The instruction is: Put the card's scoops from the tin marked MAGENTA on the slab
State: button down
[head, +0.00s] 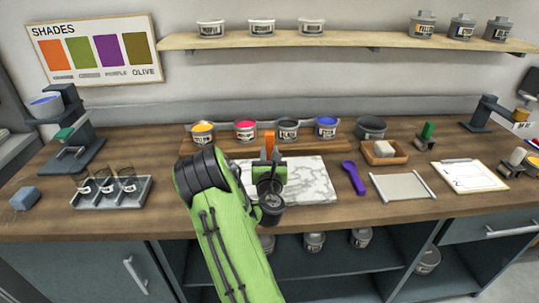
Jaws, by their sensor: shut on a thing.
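The tin marked MAGENTA seems to be the one with magenta paste (245,126), in the row behind the slab; its label is too small to read. The white marble slab (312,180) lies at the middle of the bench, its left part hidden by my arm. My gripper (269,160) is over the slab's left part, shut on an orange-handled tool (269,139). The handle stands upright; the tool's lower end is hidden, so I cannot tell whether it bears paste. A clipboard card (468,176) lies at the right, its writing unreadable.
Tins of yellow (203,128), black (288,126) and blue (326,122) stand in the same row. A purple scoop (353,178) lies right of the slab, near a tray (403,187). A shelf (345,40) hangs above.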

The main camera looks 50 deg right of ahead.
aim_at(270, 140)
jog(key=shift+f, duration=0.55)
dwell(1.1)
notch_tip(270, 140, up, 6)
jog(key=p, duration=0.5)
jog(key=shift+f, duration=0.4)
